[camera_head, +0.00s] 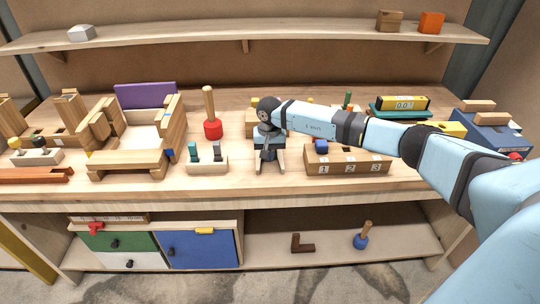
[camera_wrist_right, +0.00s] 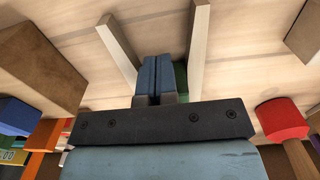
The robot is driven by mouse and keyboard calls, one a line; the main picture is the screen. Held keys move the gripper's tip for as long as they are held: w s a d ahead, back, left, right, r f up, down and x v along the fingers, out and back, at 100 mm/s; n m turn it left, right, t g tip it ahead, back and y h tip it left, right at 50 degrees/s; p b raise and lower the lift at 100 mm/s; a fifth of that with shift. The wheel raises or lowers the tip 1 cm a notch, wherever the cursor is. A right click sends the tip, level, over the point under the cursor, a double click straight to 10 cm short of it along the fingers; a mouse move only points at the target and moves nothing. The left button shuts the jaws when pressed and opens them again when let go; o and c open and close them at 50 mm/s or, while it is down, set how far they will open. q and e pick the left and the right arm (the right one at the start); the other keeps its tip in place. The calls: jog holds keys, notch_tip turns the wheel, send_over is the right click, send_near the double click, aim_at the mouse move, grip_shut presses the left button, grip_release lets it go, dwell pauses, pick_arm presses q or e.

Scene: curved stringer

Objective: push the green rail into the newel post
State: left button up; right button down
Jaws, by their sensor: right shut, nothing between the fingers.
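My right gripper (camera_head: 268,152) points down over the middle of the bench, with its fingers shut and empty. In the right wrist view, its blue-grey fingers (camera_wrist_right: 157,78) lie side by side between two pale wooden bars (camera_wrist_right: 199,40). A small green piece (camera_wrist_right: 181,78) shows right beside the fingers, mostly hidden by the gripper; it may be the green rail, and I cannot tell whether the fingers touch it. The ends of the pale bars (camera_head: 282,163) show below the gripper in the head view. I cannot make out the newel post for certain. My left gripper is not in view.
A numbered wooden block (camera_head: 347,160) stands right of the gripper. A wooden frame assembly (camera_head: 128,160) fills the left side. The bench's front strip (camera_head: 225,188) is clear.

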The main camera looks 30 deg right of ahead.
jog(key=shift+w+d+f+b, duration=0.1)
jog(key=shift+w+d+b, duration=0.2)
jog(key=shift+w+b, duration=0.15)
jog(key=shift+w, duration=0.1)
jog(key=shift+s+a+p, duration=0.35)
jog(key=shift+s, duration=0.3)
jog(key=shift+s+a+p, duration=0.35)
jog(key=shift+s, duration=0.3)
jog(key=shift+r, duration=0.25)
notch_tip(320, 180, up, 7)
jog(key=p, duration=0.3)
jog(key=shift+f, duration=0.15)
